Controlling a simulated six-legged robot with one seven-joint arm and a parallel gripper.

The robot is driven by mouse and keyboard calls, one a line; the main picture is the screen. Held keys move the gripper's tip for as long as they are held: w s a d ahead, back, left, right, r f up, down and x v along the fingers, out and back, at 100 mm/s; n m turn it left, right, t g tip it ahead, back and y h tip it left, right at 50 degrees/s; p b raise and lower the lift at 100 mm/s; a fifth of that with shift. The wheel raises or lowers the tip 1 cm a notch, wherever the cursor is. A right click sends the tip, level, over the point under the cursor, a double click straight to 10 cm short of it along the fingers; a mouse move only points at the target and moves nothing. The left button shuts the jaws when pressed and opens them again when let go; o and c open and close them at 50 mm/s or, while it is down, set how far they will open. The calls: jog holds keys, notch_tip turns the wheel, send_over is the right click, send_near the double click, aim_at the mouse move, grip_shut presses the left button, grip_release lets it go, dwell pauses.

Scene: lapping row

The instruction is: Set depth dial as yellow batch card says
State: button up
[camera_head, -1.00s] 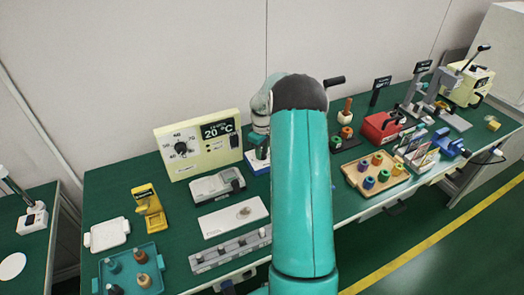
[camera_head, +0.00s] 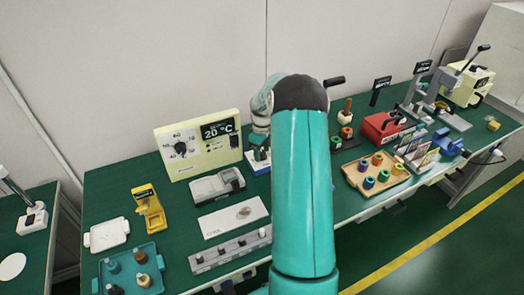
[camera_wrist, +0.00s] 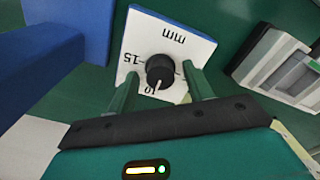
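The depth dial is a white plate (camera_wrist: 142,40) marked "mm", with 15 and 10 readable upside down in the wrist view. Its black knob (camera_wrist: 160,70) has a pale pointer line directed towards the 10. My gripper (camera_wrist: 160,74) is open, with one green finger on each side of the knob and visible gaps between. In the head view, the blue dial block (camera_head: 258,163) stands beside the cream panel, partly hidden by my arm. A yellow stand (camera_head: 150,210) with a dark label is at the left; its writing is too small to read. I cannot tell which item is the yellow batch card.
The cream panel (camera_head: 215,158) reading 20 °C has its own black knob. A grey device (camera_head: 217,184), a white plate (camera_head: 230,217) and a grey strip (camera_head: 225,252) lie in front. A teal tray (camera_head: 110,278) is front left; a wooden tray (camera_head: 400,180) is right.

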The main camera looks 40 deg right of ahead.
aim_at(262, 152)
jog(key=shift+r, duration=0.1)
notch_tip(262, 152, up, 14)
dwell(0.5)
jog(key=shift+f, duration=0.2)
